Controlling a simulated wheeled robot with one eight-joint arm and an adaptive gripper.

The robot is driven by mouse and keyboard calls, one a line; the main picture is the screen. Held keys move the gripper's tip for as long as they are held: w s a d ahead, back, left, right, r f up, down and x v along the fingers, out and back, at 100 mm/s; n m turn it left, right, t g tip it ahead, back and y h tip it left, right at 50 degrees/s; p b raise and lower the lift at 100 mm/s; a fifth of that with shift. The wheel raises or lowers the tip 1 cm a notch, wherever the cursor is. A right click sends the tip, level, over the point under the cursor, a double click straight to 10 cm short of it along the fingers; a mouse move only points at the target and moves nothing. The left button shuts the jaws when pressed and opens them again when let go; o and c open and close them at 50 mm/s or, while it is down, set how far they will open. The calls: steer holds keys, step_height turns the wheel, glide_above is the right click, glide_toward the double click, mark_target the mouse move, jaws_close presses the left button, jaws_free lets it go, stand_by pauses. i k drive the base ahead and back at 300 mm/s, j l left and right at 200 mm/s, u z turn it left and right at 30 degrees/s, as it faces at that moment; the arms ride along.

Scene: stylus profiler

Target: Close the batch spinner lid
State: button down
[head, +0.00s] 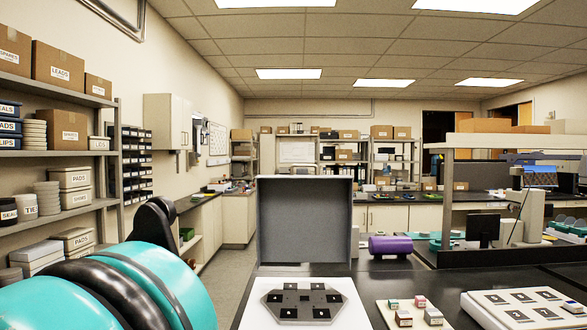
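The batch spinner stands on the dark bench in the lower middle of the head view. The spinner's lid (305,222) is a grey square panel with a raised rim. It stands upright at the back edge of the base, so the spinner is open. My teal and black arm fills the lower left, apart from the lid in the picture. I cannot make out my gripper in this view.
A purple cylinder (390,246) lies on the bench right of the lid. Several small boxes (404,317) sit right of the base, and a white tray (477,318) with dark squares is farther right. A grey shelf frame (447,205) stands behind. Shelving lines the left wall.

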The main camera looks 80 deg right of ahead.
mark_target(300, 218)
steer(key=i+z, duration=0.25)
steer(key=z, duration=0.2)
steer(key=i+j+z, duration=0.15)
steer(key=z, duration=0.3)
steer(key=i+j+z, duration=0.2)
steer(key=z, duration=0.25)
steer(key=i, duration=0.1)
